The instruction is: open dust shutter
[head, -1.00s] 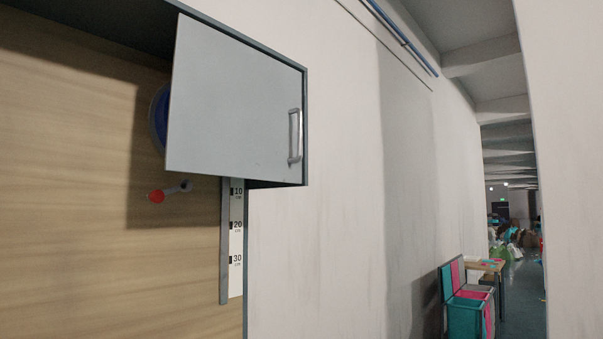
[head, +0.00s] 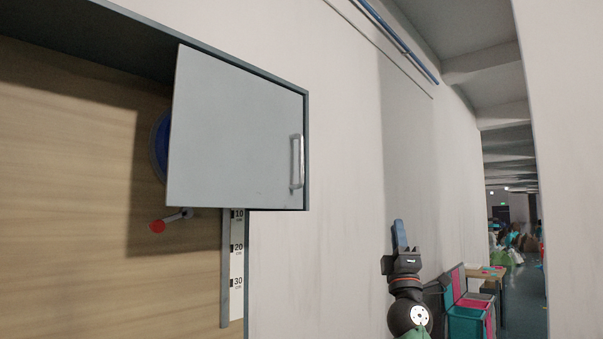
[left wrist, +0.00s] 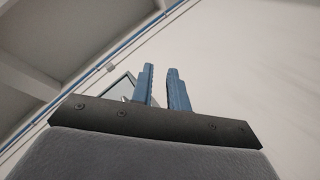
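The dust shutter (head: 235,130) is a flat light-grey panel at the upper left of the head view. It covers the right end of a dark-framed recess. Its upright metal handle (head: 297,162) is near its right edge. My left gripper (head: 399,235) is upright in the head view, right of and lower than the handle, apart from the shutter. In the left wrist view its two blue fingers (left wrist: 163,88) stand apart with nothing between them. A panel corner (left wrist: 121,87), seemingly the shutter's, shows behind the fingers. My right gripper is not in view.
A blue round part (head: 160,148) is partly hidden behind the shutter's left edge. A red-tipped lever (head: 158,226) and a centimetre scale (head: 237,265) are below. Teal and pink bins (head: 467,315) stand at lower right. Bare wall lies between handle and gripper.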

